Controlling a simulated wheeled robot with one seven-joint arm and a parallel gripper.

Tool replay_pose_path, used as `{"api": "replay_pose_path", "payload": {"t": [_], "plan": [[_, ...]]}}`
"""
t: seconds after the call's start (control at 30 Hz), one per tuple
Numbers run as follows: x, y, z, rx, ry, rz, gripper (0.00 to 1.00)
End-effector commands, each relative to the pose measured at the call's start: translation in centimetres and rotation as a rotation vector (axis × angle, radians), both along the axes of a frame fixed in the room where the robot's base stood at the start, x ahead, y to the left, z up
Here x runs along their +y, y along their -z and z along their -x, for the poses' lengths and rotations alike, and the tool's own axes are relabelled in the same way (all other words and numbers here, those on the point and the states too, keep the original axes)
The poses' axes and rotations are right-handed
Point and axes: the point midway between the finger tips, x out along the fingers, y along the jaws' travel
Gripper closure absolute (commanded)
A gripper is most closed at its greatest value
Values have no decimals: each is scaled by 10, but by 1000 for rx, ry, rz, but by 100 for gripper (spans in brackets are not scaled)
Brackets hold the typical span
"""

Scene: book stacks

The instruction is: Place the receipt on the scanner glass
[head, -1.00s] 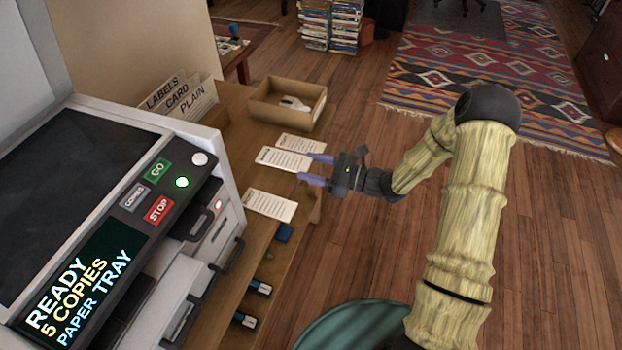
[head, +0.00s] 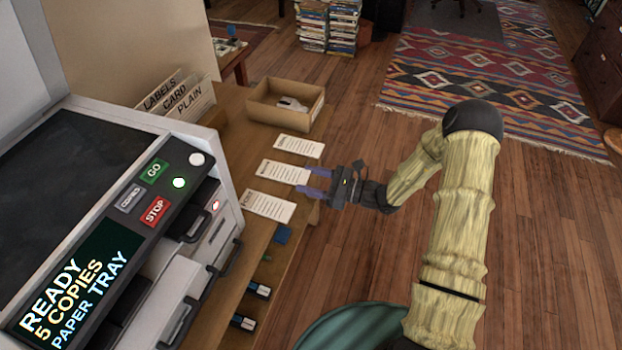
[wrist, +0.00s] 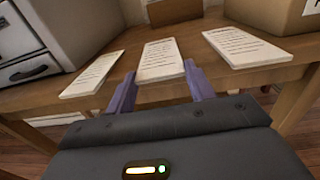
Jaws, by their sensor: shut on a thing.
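Three white printed paper slips lie in a row along the wooden table; which is the receipt I cannot read. My gripper (head: 304,180) is shut on the middle slip (head: 283,172), with one finger at each side edge near its front end. The wrist view shows the same slip (wrist: 161,61) between the two purple fingers. The near slip (head: 268,206) and the far slip (head: 299,146) lie apart from it. The dark scanner glass (head: 68,180) is on top of the copier at the left, bare and uncovered.
The copier panel (head: 83,270) reads READY, 5 COPIES, PAPER TRAY. An open cardboard box (head: 286,110) holding a pale item stands beyond the slips. Upright LABELS, CARD and PLAIN dividers (head: 181,100) stand behind the copier. Open floor lies right of the table.

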Motion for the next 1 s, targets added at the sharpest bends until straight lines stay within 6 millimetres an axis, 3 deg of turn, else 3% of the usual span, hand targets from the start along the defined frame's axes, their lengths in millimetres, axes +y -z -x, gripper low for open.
{"api": "replay_pose_path", "payload": {"t": [0.03, 0.07, 0.17, 0.63, 1.0], "plan": [[0, 2, 0, 0, 0, 0, 68], [0, 2, 0, 0, 0, 0, 45], [0, 1, 0, 0, 0, 0, 25], [0, 3, 0, -2, -2, 3, 25], [-69, 0, 16, 0, 5, 1, 25]]}}
